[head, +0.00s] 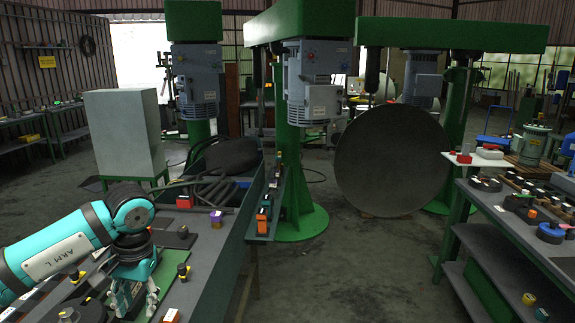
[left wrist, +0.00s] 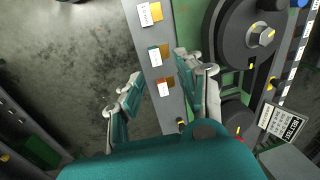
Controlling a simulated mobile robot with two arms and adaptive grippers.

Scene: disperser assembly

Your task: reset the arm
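My left arm (head: 60,255), teal and marked "ARM L", reaches in from the left in the head view. Its wrist bends down, and my left gripper (head: 134,300) points downward above the near left bench (head: 205,262). In the left wrist view the fingers of my left gripper (left wrist: 160,95) are spread well apart with nothing between them. Below them are the grey bench edge strip (left wrist: 160,65) and small labelled blocks, one of them orange and white (left wrist: 164,88). I cannot tell the height above these. My right gripper is in neither view.
Black hoses (head: 205,190) lie behind. A green-framed machine (head: 298,180) stands beyond. Open floor (head: 345,270) separates this bench from the right bench (head: 490,215).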

